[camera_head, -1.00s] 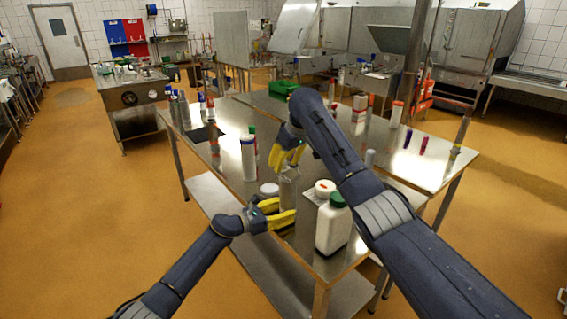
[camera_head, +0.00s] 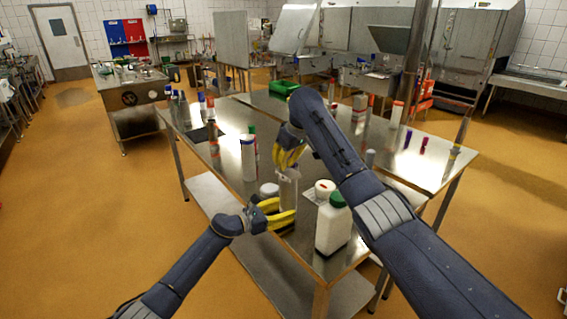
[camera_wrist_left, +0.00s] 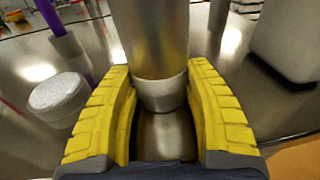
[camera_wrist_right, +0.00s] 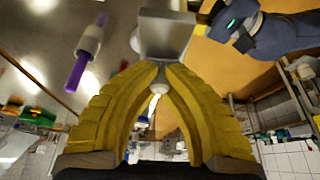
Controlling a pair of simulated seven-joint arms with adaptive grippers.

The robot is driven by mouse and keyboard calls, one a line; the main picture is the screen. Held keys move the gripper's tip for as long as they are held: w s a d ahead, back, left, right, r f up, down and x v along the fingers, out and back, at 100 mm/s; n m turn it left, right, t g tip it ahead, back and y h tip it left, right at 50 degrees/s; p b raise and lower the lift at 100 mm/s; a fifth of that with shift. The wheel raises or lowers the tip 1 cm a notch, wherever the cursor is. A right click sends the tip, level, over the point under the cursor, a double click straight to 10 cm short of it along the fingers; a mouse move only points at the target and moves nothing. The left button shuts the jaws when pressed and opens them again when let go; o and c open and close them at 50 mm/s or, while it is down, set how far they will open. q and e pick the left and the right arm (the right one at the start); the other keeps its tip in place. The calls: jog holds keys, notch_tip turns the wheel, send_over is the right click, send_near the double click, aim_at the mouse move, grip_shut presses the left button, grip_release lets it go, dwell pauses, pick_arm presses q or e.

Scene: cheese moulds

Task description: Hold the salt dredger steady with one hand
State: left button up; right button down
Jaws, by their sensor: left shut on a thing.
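A shiny grey metal cylinder, which looks like the salt dredger (camera_head: 289,190), stands upright near the table's front corner. My left gripper (camera_head: 283,213) is shut on its lower part. In the left wrist view the yellow fingers (camera_wrist_left: 163,85) press on both sides of the dredger (camera_wrist_left: 158,35), around its paler bottom band. My right gripper (camera_head: 289,163) points down just above the dredger's top. In the right wrist view its fingertips (camera_wrist_right: 161,66) are close together beside a grey shape; whether they touch it or each other is unclear.
A white bottle with a green cap (camera_head: 334,224) and a white tub (camera_head: 324,190) stand close on the right. A small round lidded pot (camera_head: 269,189) is just left of the dredger. A tall white bottle (camera_head: 249,158) stands behind it. Several tubes and markers stand further back on the steel table (camera_head: 218,150).

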aim_at(292, 174)
jog(key=shift+s+d, duration=1.75)
jog(key=shift+d, duration=0.05)
jog(key=c, duration=1.3)
grip_release()
jog(key=v, duration=1.2)
